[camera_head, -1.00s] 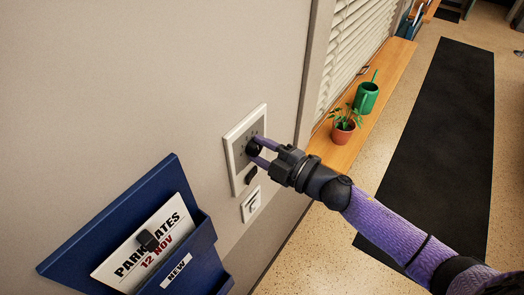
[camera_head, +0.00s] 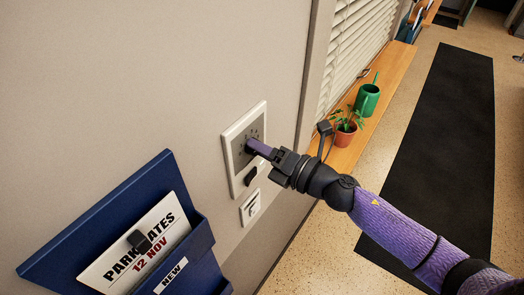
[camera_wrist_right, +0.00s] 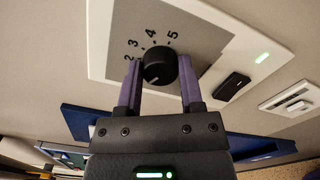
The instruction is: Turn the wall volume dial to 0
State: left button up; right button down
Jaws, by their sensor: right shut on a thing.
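The volume dial (camera_wrist_right: 159,66) is a round black knob on a grey plate in a white wall panel (camera_head: 229,143). In the right wrist view the printed numbers 2 to 5 show around it; other marks are hidden behind my gripper. I cannot clearly read where the dial points. My right gripper (camera_wrist_right: 160,72) is shut on the dial, one purple finger on each side. In the head view my right gripper (camera_head: 252,146) reaches the panel from the right and covers most of the dial. My left gripper is not in view.
A black button (camera_head: 251,176) sits below the dial, with a smaller white switch (camera_head: 250,207) under the panel. A blue wall holder (camera_head: 160,190) with a notice hangs to the left. A potted plant (camera_head: 345,136) and green watering can (camera_head: 367,100) stand on a wooden ledge.

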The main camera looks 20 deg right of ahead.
jog(key=n+b, duration=0.1)
jog(key=n, duration=0.3)
jog(key=shift+f+n, duration=0.1)
jog(key=shift+n, duration=0.3)
dwell(0.4)
jog(key=shift+c, duration=1.2)
grip_release()
jog(key=b+v, duration=0.4)
jog(key=v, duration=0.6)
jog(key=shift+b, duration=0.3)
